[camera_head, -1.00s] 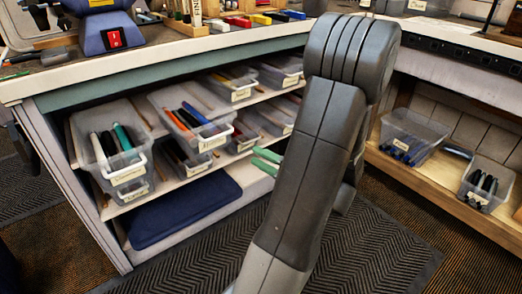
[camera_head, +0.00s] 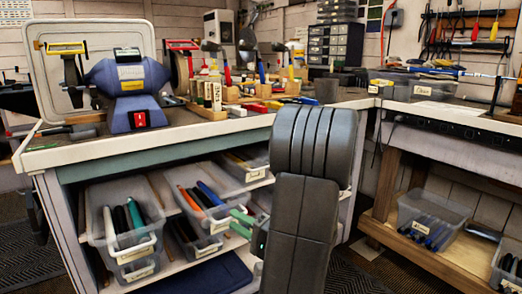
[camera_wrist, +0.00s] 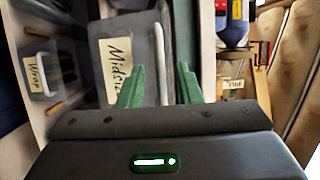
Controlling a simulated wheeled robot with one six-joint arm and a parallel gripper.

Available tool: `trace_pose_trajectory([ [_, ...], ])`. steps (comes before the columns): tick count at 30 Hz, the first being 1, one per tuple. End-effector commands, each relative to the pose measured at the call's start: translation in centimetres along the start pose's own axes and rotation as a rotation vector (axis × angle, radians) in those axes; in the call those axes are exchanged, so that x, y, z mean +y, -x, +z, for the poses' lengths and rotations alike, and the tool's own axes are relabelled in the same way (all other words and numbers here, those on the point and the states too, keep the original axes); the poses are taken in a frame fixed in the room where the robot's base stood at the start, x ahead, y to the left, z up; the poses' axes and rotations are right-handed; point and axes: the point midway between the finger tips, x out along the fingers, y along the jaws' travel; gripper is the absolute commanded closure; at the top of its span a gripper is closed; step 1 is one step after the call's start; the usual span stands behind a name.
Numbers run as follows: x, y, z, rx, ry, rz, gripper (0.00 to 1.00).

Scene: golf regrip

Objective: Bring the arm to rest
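My gripper (camera_head: 243,222) has green fingers and shows just left of my dark grey arm, in front of the bench's shelves. In the wrist view the two fingers of my gripper (camera_wrist: 160,82) stand apart with nothing between them. Behind them is a clear bin with a large handwritten label (camera_wrist: 116,68), partly covered by the left finger. My arm is bent and rises in front of the bench edge; its lower part runs out of the bottom of the head view.
The workbench (camera_head: 230,130) carries a blue grinder (camera_head: 130,85) and tools. Clear bins with grips (camera_head: 125,235) fill the shelves below. At right, a lower wooden shelf (camera_head: 420,255) holds another bin (camera_head: 430,222). Some floor matting shows between the benches.

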Motion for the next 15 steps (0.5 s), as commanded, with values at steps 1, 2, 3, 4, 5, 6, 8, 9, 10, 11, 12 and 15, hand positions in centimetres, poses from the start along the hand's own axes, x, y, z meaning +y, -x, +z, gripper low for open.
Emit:
trace_pose_trajectory([
  [1,0.1,-0.7,0.0,-0.003,0.001,-0.001,0.69],
  [2,0.1,-1.0,0.0,-0.003,0.001,-0.001,0.69],
  [3,0.1,-1.4,0.0,-0.003,0.002,0.000,0.69],
  [4,0.0,-1.6,0.0,-0.002,0.002,-0.001,0.69],
  [5,0.0,-1.8,0.0,-0.002,0.002,-0.001,0.69],
  [6,0.0,-2.1,0.0,-0.001,0.001,-0.001,0.69],
  [8,0.0,-2.4,0.0,-0.001,0.001,-0.001,0.69],
  [9,0.0,-2.5,0.0,0.000,0.001,0.000,0.69],
  [10,0.0,-2.5,0.0,0.000,0.001,0.000,0.69],
  [11,0.0,-2.6,0.0,0.000,0.001,0.000,0.69],
  [12,0.0,-2.6,0.0,0.001,0.000,0.000,0.69],
  [15,0.0,-2.6,-0.1,0.001,0.000,0.000,0.69],
])
